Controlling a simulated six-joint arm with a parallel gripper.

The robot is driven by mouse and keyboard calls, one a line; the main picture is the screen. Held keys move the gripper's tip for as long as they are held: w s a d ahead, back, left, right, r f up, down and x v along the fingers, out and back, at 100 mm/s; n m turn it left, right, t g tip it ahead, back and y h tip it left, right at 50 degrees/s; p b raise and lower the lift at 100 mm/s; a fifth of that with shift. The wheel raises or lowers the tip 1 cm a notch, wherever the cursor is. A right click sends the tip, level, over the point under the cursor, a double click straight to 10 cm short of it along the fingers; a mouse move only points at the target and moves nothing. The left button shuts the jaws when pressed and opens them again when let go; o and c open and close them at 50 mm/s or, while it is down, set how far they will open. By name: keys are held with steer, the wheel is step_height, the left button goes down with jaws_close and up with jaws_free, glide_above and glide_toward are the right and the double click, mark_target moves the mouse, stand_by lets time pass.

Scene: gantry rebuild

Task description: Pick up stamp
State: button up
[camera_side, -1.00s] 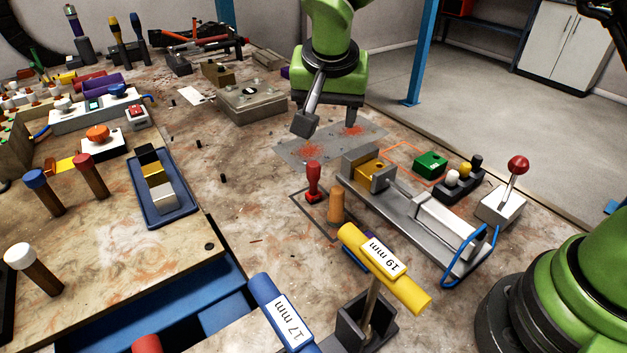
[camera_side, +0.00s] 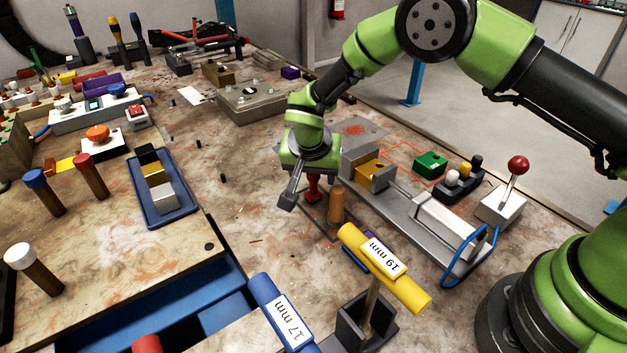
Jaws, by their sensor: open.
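The stamp, a small red upright piece (camera_side: 314,190), stands inside a dark outline on the workbench. Its top is hidden by my gripper. My gripper (camera_side: 307,192) is low over the stamp, with its jaws apart. One dark finger hangs to the left of the stamp. The other finger is hard to make out. I cannot tell whether either finger touches the stamp.
An orange-brown cylinder (camera_side: 337,206) stands close to the right of the stamp. A grey metal fixture (camera_side: 400,210) is further right.

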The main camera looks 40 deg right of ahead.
steer(key=shift+w+d+f, duration=0.1)
steer(key=shift+f, duration=0.3)
jaws_close()
step_height(320, 180, up, 10)
steer(key=shift+r, duration=0.1)
stand_by(0.3)
